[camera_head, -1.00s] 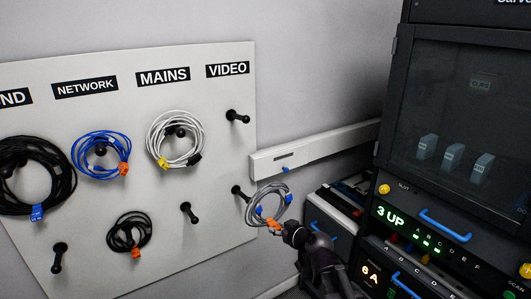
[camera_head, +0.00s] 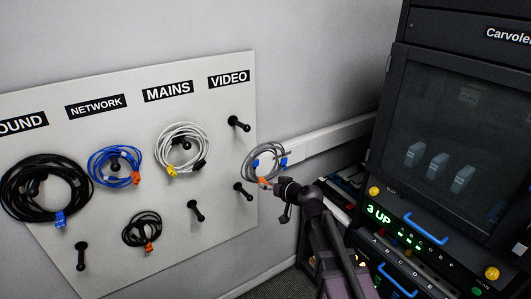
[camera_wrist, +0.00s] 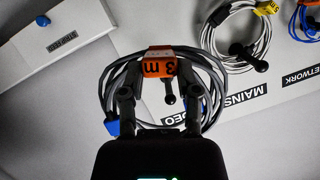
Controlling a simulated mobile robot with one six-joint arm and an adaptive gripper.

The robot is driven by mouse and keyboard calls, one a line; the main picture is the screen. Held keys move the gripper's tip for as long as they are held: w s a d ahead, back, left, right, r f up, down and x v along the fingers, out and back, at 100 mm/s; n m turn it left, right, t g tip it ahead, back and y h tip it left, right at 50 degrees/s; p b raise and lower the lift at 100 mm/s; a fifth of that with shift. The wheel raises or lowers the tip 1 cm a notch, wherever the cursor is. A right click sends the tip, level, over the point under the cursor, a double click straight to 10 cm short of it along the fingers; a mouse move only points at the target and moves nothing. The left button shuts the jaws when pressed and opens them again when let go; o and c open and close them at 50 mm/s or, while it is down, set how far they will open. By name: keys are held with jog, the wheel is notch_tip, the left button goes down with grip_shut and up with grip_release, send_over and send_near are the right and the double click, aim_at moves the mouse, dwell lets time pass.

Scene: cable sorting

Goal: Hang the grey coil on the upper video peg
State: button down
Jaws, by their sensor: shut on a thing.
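My gripper (camera_head: 268,184) is shut on the grey coil (camera_head: 248,164) at its orange tag and holds it in the air at the right edge of the board. The coil has blue connectors. The upper video peg (camera_head: 238,123) is black and bare, up and left of the coil and apart from it in the head view. In the wrist view the orange tag (camera_wrist: 159,67) sits between my fingers (camera_wrist: 160,82). A dark peg (camera_wrist: 169,92) shows through the coil's opening there; its depth against the coil is unclear.
The lower video peg (camera_head: 243,189) is bare. The white mains coil (camera_head: 160,145) hangs on the left. A wall trunking (camera_head: 330,137) runs behind the grey coil. A dark equipment rack (camera_head: 440,130) stands to the right.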

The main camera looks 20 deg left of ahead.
jog(key=shift+m+g, duration=0.3)
jog(key=shift+m, duration=0.3)
jog(key=r+p, duration=0.2)
jog(key=w+a+r+p, duration=0.1)
jog(key=r, duration=0.1)
jog(key=a+r+p, duration=0.1)
jog(key=r+p, duration=0.1)
jog(key=r, duration=0.1)
jog(key=shift+w+r+p, duration=0.1)
jog(key=shift+w+p, duration=0.2)
jog(key=shift+w+a, duration=0.1)
jog(key=shift+w, duration=0.05)
jog(key=w+r+b+x, duration=0.1)
jog(key=b+x, duration=0.1)
jog(key=x, duration=0.7)
jog(key=w+d+r+b+x, duration=0.1)
jog(key=w+b+x, duration=0.1)
jog(key=x, duration=0.8)
jog(key=shift+b, duration=0.55)
dwell(1.5)
jog(key=shift+w, duration=0.15)
dwell(0.4)
jog(key=shift+c, duration=1.3)
grip_release()
